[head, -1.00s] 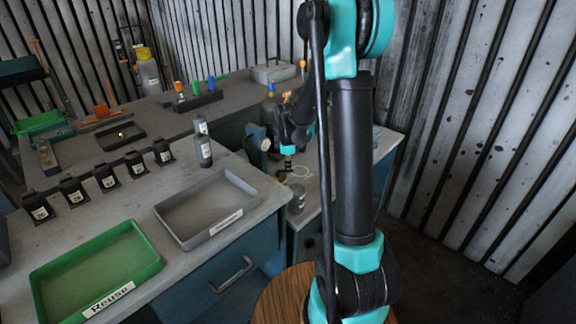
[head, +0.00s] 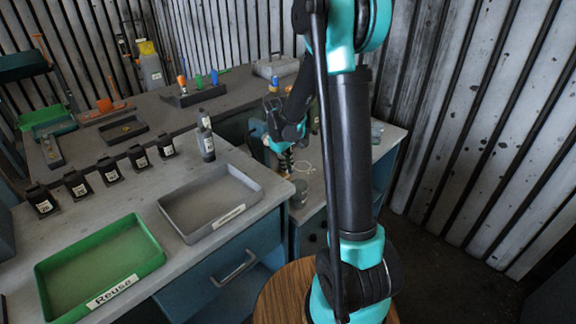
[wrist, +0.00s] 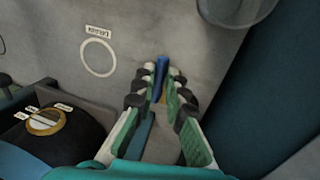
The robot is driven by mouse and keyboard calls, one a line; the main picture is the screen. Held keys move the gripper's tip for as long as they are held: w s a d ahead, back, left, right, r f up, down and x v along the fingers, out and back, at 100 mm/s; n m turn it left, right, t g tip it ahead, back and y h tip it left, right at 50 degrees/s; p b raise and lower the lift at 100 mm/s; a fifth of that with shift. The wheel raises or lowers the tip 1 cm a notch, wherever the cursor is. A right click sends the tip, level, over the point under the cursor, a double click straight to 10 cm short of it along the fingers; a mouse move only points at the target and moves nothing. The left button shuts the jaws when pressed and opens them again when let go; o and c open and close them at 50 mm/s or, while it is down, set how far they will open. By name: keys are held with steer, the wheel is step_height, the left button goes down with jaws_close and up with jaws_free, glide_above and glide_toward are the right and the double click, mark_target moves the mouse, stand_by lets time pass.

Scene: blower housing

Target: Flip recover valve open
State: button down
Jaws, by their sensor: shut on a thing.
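In the wrist view, my gripper (wrist: 163,88) has its green-padded fingers closed around a narrow blue piece (wrist: 161,72), which looks like a valve lever. A bit of yellowish metal shows beside it; the valve body is mostly hidden. I cannot tell whether the valve is open or closed. To the lower left is a dark round housing (wrist: 60,140) with a brass disc and small white labels. In the head view, my gripper (head: 287,165) is low over the side bench, partly hidden by my arm.
A white ring mark with a label (wrist: 98,57) lies on the grey surface, and a clear round vessel (wrist: 238,8) stands at the upper right. The main bench holds a green Reuse tray (head: 160,268), a grey tray (head: 258,190), bottles (head: 206,142) and several black labelled holders.

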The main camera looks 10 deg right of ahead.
stand_by(0.6)
steer(key=c, duration=1.6)
jaws_free()
steer(key=shift+r, duration=0.1)
steer(key=r, duration=0.4)
steer(key=s+a+r, duration=0.1)
steer(key=r, duration=0.2)
steer(key=a+r, duration=0.1)
steer(key=r, duration=0.3)
steer(key=shift+s+r, duration=0.25)
steer(key=shift+r, duration=0.05)
